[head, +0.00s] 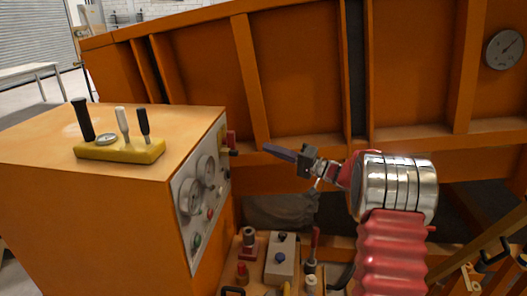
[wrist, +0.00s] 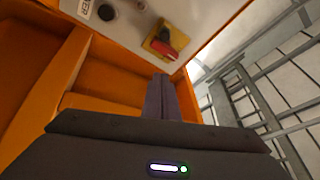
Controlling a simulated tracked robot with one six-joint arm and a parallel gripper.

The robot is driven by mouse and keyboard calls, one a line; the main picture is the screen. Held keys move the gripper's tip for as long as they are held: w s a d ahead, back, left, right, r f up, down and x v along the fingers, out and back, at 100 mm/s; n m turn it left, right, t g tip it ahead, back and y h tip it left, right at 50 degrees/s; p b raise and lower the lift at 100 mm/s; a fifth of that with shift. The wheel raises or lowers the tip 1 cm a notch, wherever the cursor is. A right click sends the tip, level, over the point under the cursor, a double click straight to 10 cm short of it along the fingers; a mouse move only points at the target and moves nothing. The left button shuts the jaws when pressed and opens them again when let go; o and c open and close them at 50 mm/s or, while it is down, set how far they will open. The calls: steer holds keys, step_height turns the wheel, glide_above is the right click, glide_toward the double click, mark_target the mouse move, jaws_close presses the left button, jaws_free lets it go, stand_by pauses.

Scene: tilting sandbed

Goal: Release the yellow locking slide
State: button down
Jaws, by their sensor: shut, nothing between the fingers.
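A yellow piece (wrist: 152,46) with a red handle (wrist: 168,49) over it is mounted on the pale panel in the wrist view. I take this yellow piece for the locking slide, though the handle hides part of it. My gripper (head: 270,149) is shut and empty, right of the handle and pointing left. In the wrist view its closed fingers (wrist: 162,80) end just below the red handle in the picture; contact cannot be told.
The orange control cabinet (head: 80,210) carries gauges and buttons, with levers on a yellow base (head: 120,151) on top. The large orange ribbed bed (head: 300,70) stands behind my arm. Several valves and a grey box (head: 282,258) sit low in front. Grey railings (wrist: 262,85) stand at right.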

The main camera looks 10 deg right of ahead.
mark_target(230, 152)
steer(key=shift+w+a+f, duration=0.1)
steer(key=shift+w+a, duration=0.35)
steer(key=shift+a, duration=0.95)
steer(key=shift+w+a+f, duration=0.1)
steer(key=shift+w+a, duration=0.3)
steer(key=shift+a, duration=0.95)
steer(key=shift+w+a+f, duration=0.1)
steer(key=shift+w+a, duration=0.35)
steer(key=shift+a, duration=0.95)
